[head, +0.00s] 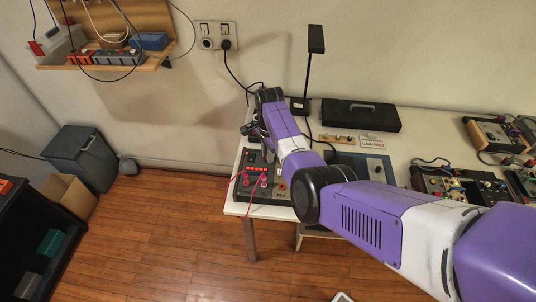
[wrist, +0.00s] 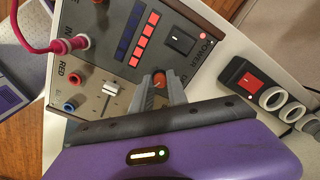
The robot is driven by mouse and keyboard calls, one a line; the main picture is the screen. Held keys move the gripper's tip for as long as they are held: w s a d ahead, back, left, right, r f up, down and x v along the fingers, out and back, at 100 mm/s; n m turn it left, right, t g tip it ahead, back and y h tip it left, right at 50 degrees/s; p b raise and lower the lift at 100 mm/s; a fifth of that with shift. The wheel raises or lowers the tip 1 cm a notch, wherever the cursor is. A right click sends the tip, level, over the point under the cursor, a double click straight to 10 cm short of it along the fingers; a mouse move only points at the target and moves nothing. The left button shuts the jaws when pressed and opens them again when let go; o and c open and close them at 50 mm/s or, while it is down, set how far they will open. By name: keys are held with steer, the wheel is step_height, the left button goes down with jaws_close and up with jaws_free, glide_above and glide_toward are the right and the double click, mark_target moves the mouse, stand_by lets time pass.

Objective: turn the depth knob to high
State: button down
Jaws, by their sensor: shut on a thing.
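The depth knob (wrist: 158,79) is a small orange-red knob on a dark panel (wrist: 110,25) in the wrist view. A partly covered label starting "DE" stands beside it. My gripper (wrist: 160,88) is shut on the knob, with one grey finger on each side. The fingers hide most of the knob, so I cannot tell its setting. In the head view the panel (head: 247,192) sits at the table's left end, and my arm covers the knob.
A pink cable (wrist: 45,45) plugs into the panel. A power strip (wrist: 248,80) lies beside the panel. A lamp (head: 316,40) and black case (head: 360,115) stand further back on the table (head: 405,150).

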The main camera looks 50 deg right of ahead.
steer(key=shift+w+r+m, duration=0.1)
steer(key=shift+m, duration=2.1)
steer(key=c, duration=1.3)
jaws_free()
step_height(320, 180, up, 8)
steer(key=shift+a+f+b, duration=0.1)
steer(key=shift+b, duration=0.3)
